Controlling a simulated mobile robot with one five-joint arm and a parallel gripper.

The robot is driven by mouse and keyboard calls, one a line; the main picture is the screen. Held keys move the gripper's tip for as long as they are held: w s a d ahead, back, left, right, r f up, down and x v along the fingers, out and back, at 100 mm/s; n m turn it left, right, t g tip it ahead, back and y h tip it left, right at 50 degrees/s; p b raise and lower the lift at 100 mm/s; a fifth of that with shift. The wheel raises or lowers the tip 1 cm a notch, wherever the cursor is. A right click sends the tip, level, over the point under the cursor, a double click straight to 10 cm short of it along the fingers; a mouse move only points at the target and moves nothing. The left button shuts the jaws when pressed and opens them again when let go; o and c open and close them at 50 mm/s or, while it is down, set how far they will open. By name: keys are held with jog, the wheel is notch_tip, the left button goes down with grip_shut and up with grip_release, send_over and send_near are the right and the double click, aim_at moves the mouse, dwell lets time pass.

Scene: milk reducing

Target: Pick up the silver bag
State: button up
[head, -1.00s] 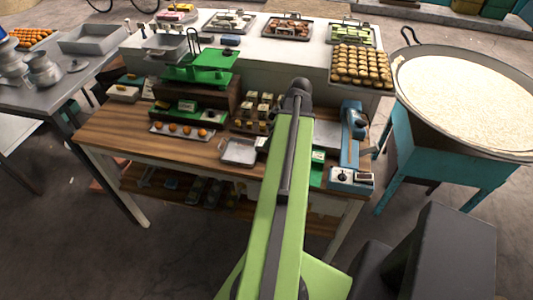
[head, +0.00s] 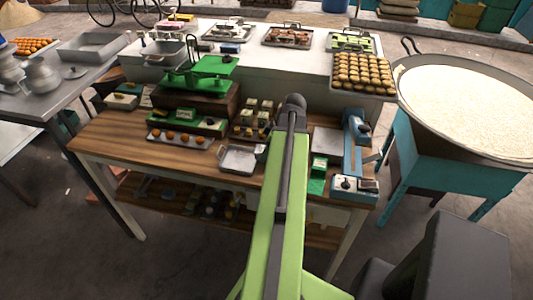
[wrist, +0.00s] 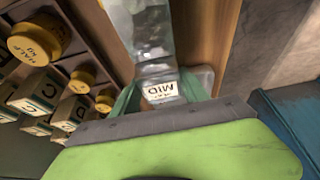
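In the wrist view a shiny, creased silver thing (wrist: 148,30), which looks like the silver bag, lies ahead of my gripper (wrist: 166,88). A white label (wrist: 160,91) with dark upside-down letters shows between my fingers. My fingers look spread apart; whether they touch anything is not clear. In the head view my green arm reaches over the wooden table (head: 110,142) and hides my gripper and most of the spot in front of it. A shallow silver tray-like thing (head: 238,158) lies just left of the arm; I cannot tell whether it is the same thing.
A rack of yellow-topped weights (wrist: 40,38) stands close on the left in the wrist view. A green scale (head: 200,80) and a tray of orange balls (head: 180,137) are farther left. A blue device (head: 355,150) stands right of the arm. A large round pan (head: 465,100) is at far right.

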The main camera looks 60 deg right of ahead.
jog(key=c, duration=0.9)
jog(key=shift+r+p, duration=0.65)
notch_tip(320, 180, up, 4)
jog(key=p, duration=0.4)
jog(key=shift+s, duration=0.1)
jog(key=s+d+r+p, duration=0.1)
jog(key=s+r+p, duration=0.4)
jog(key=s, duration=0.6)
jog(key=shift+s+r+p, duration=0.3)
jog(key=shift+r+p, duration=0.05)
